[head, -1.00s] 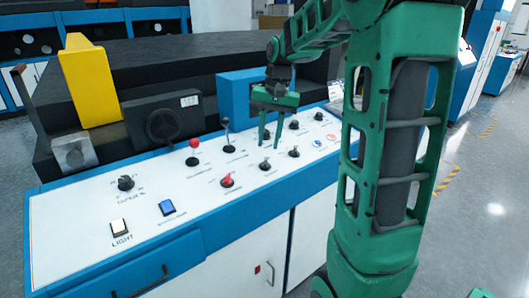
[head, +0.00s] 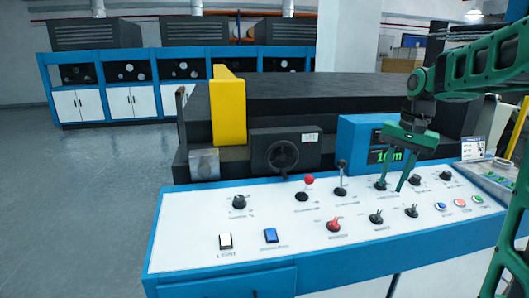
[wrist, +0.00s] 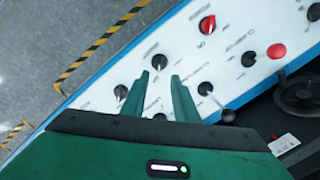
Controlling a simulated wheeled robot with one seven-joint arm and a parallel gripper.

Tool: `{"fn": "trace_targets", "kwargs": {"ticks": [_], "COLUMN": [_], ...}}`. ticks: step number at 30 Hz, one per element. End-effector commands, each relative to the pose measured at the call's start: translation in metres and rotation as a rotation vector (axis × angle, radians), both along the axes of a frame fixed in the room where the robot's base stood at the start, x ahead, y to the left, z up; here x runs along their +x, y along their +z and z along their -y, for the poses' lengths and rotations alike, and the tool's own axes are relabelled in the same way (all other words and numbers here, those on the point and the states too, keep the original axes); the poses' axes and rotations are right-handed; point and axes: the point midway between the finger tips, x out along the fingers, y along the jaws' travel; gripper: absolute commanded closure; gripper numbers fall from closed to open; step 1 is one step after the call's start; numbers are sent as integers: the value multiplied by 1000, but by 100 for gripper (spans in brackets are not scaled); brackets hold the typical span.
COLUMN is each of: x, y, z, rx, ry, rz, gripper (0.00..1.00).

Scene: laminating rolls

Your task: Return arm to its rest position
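My green arm enters the head view from the right. My gripper (head: 394,188) points down over the right half of the white control panel (head: 240,256), in front of the blue display box (head: 360,130). Its two fingers are apart with nothing between them. In the wrist view my gripper (wrist: 160,75) also shows open and empty, with panel knobs beyond and beside the fingers. I cannot tell whether the fingertips touch the panel or a knob.
The panel carries a red-topped lever (head: 309,181), a black lever (head: 341,178), a red knob (head: 334,225) and several black knobs. Behind stand a handwheel (head: 283,155) and a yellow block (head: 228,107). Open floor (head: 100,180) lies left. Floor stripes (wrist: 100,45) run beside the panel.

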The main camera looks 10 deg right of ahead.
Motion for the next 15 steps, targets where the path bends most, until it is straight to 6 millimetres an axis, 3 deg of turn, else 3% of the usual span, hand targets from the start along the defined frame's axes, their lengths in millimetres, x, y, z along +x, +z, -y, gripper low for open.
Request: {"fn": "trace_targets", "kwargs": {"ticks": [5, 15], "x": [-43, -197], "y": [-8, -65], "z": [-9, -31], "rx": [-14, -65], "ry": [21, 126], "rz": [-4, -43], "gripper": [73, 73]}}
